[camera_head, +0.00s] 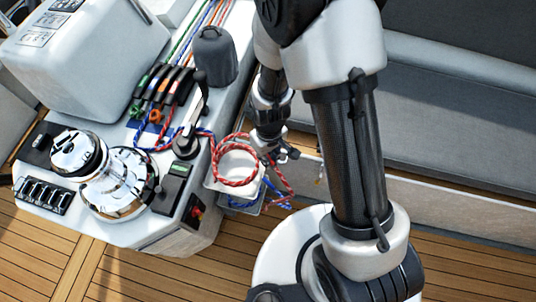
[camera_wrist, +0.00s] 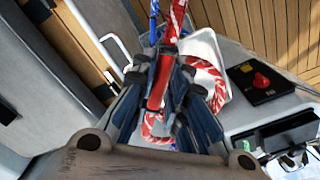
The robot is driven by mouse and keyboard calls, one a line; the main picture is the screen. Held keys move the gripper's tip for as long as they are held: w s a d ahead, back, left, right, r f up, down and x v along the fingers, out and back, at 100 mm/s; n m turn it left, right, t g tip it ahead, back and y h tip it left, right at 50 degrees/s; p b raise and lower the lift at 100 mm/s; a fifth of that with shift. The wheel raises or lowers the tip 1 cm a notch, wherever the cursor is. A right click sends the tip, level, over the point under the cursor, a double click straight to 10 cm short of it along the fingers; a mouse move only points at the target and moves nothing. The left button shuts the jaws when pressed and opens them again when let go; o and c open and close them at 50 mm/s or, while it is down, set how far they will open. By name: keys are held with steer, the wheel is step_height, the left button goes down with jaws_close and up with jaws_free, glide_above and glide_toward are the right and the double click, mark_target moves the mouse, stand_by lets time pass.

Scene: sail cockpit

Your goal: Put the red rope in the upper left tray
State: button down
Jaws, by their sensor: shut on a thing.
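The red rope (camera_head: 236,182) is a coil with white flecks, lying over the white upper left tray (camera_head: 213,186) on the side of the console. A loose red length runs from the coil to the right, past my gripper (camera_head: 277,157), and hangs down beside the tray. In the wrist view my gripper (camera_wrist: 165,90) is shut on a strand of the red rope (camera_wrist: 178,18). More of the rope lies in the white tray (camera_wrist: 207,42) just behind the fingers. The fingers hide part of the rope and tray.
The console carries a chrome winch (camera_head: 122,183), a winch handle (camera_head: 188,140), rope clutches (camera_head: 165,84) and a dark cylinder (camera_head: 214,57). A grey bench (camera_head: 450,110) stands to the right. Wooden deck lies below.

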steer(key=shift+f+b, duration=0.4)
steer(key=shift+f, duration=0.3)
steer(key=shift+f+b, duration=0.3)
steer(key=shift+f, duration=0.45)
steer(key=c, duration=1.5)
jaws_free()
steer(key=shift+o, duration=0.4)
steer(key=o, duration=0.4)
